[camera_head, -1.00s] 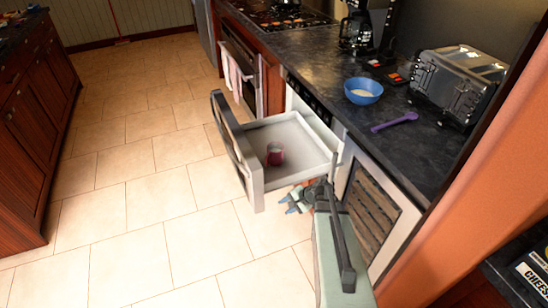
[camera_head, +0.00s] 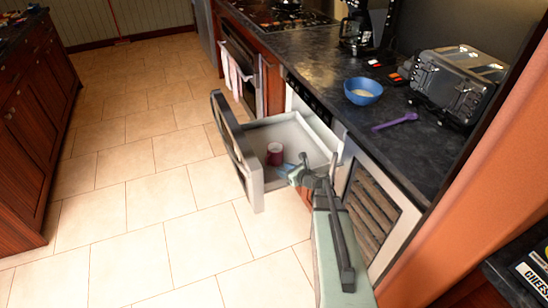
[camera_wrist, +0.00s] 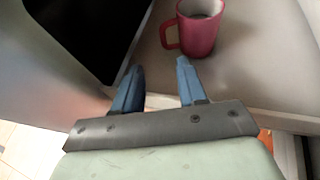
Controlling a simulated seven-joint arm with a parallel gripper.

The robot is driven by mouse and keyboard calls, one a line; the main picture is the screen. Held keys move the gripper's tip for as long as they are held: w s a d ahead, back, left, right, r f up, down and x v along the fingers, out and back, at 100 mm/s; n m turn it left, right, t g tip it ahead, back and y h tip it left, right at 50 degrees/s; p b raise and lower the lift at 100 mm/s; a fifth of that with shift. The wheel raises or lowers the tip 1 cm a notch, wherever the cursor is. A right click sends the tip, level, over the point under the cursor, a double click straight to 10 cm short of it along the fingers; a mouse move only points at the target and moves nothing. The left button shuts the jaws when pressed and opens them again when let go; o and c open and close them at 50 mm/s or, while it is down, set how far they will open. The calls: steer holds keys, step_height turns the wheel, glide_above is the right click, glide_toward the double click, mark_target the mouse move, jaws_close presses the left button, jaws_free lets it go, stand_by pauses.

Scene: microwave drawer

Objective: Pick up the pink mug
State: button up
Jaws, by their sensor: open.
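The pink mug (camera_head: 275,154) stands upright inside the open microwave drawer (camera_head: 256,187). In the wrist view the mug (camera_wrist: 199,30) is at the upper middle, with its handle pointing left and its inside partly visible. My gripper (camera_head: 288,169) is at the drawer's near right side, to the right of the mug. In the wrist view its two blue fingers (camera_wrist: 160,82) are spread apart with nothing between them. The fingertips are short of the mug and do not appear to touch it.
The drawer front (camera_head: 235,145) stands out over the tiled floor on the left. The dark counter (camera_head: 345,125) above holds a blue bowl (camera_head: 363,91), a purple spoon (camera_head: 395,122) and a toaster (camera_head: 458,82). The drawer floor around the mug looks clear.

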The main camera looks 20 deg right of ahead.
mark_target(273, 157)
steer(key=x, duration=0.8)
steer(key=shift+d+x, duration=0.15)
steer(key=shift+x, duration=1.15)
steer(key=shift+d+x, duration=0.15)
steer(key=shift+x, duration=1.1)
steer(key=shift+f, duration=0.15)
steer(key=shift+c, duration=0.5)
jaws_close()
